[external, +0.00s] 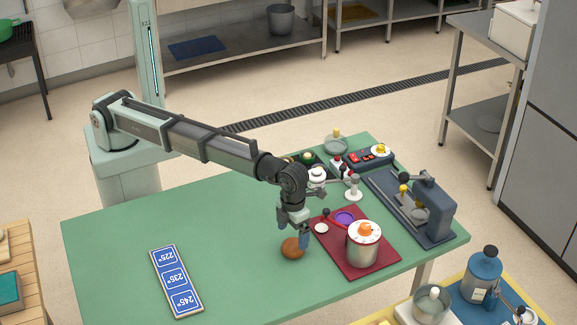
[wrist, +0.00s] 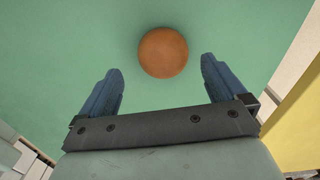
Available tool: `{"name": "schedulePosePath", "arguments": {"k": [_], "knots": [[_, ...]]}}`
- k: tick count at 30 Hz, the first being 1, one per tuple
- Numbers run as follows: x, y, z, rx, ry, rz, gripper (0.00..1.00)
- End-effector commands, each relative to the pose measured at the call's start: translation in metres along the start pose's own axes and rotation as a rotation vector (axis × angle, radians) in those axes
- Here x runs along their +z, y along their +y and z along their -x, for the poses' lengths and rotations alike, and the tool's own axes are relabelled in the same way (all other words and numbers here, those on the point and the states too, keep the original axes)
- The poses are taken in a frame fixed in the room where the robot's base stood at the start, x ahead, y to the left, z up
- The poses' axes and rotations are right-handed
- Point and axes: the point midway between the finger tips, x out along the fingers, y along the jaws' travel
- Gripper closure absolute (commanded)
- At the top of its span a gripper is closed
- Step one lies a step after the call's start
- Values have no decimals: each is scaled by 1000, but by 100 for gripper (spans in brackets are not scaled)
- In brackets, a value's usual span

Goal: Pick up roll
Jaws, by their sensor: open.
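The roll (external: 292,249) is a round brown piece of bread on the green table (external: 200,225). In the wrist view the roll (wrist: 163,52) lies at the upper middle, on plain green, just beyond the line between my fingertips. My gripper (external: 293,238) hangs over the roll, pointing down, with blue fingers. In the wrist view my gripper (wrist: 162,78) has its fingers spread wide, one to each side of the roll's lower edge, with nothing between them.
A blue temperature sign (external: 177,281) lies at the left. The table between sign and roll is clear.

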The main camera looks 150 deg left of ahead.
Motion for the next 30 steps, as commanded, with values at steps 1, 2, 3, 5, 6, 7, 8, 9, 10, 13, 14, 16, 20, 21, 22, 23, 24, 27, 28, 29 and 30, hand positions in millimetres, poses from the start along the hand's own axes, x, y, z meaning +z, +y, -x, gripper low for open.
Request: {"name": "schedulePosePath", "arguments": {"k": [1,2,3,5,6,7,8,9,10,13,14,16,20,21,22,23,24,27,28,29,30], "knots": [[0,0,-4,1,0,0,2],[0,-1,-6,1,0,0,2],[-1,-2,-11,1,0,0,2],[-1,-3,-19,2,0,0,2],[-2,-3,-24,2,0,0,2],[-2,-4,-28,2,0,0,2],[-2,-4,-32,2,0,0,2],[-2,-4,-37,1,0,0,2],[-2,-4,-41,1,0,0,2],[-2,-4,-48,1,0,0,2],[-2,-4,-49,1,0,0,2],[-2,-4,-49,0,0,0,2],[-2,-4,-49,0,0,0,3],[-2,-4,-49,0,0,0,7],[-2,-4,-49,0,0,0,10],[-2,-4,-49,0,0,0,12],[-2,-4,-49,0,0,0,16],[-2,-4,-49,0,0,0,26],[-2,-4,-49,0,0,0,29],[-2,-4,-49,0,0,0,32],[-2,-4,-49,0,0,0,35]]}}
